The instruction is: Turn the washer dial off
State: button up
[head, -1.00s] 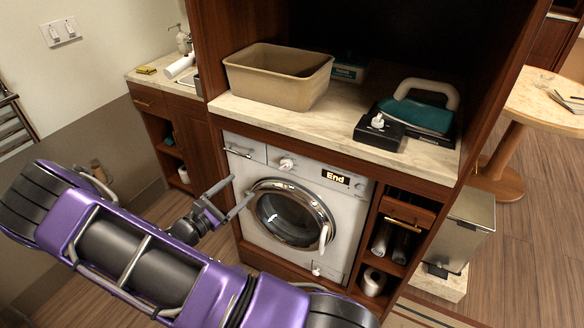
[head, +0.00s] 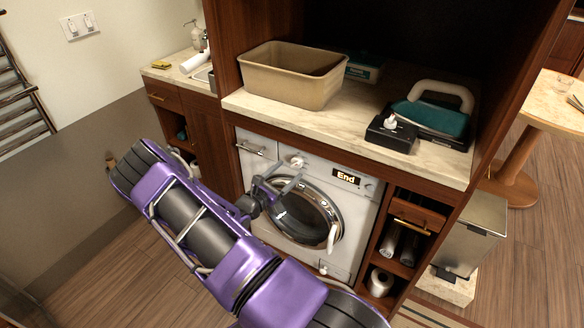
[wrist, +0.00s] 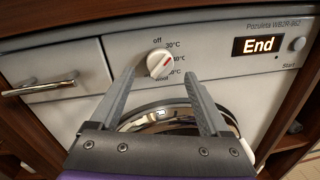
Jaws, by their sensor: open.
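The washer (head: 262,172) is a white front-loader under the counter. Its round white dial (wrist: 158,66) sits on the top panel and also shows in the head view (head: 296,161). The dial has a red mark toward its upper right, on the side of the temperature labels; "off" is printed at its upper left. I cannot tell the exact setting. The display (wrist: 259,46) reads "End". My gripper (wrist: 160,76) is open and empty, its fingertips either side of the dial in the wrist view, seemingly short of it. In the head view my gripper (head: 287,174) is in front of the washer, just below the dial.
The round door (head: 306,218) is shut below the dial. A drawer handle (wrist: 38,88) lies left of it. The counter (head: 340,125) overhangs the panel, carrying a tan bin (head: 290,80), a black box (head: 391,134) and a teal iron (head: 436,118). Wooden cabinets flank the washer.

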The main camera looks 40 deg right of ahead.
aim_at(293, 167)
jog(key=shift+x, duration=1.65)
grip_shut()
jog(key=shift+n, duration=0.4)
jog(key=n, duration=0.4)
jog(key=n+t, duration=0.1)
jog(key=n, duration=0.3)
jog(key=shift+s+f+h+b, duration=0.1)
jog(key=shift+s+h+b, duration=0.05)
jog(key=shift+h+b, duration=0.15)
jog(key=shift+n, duration=0.4)
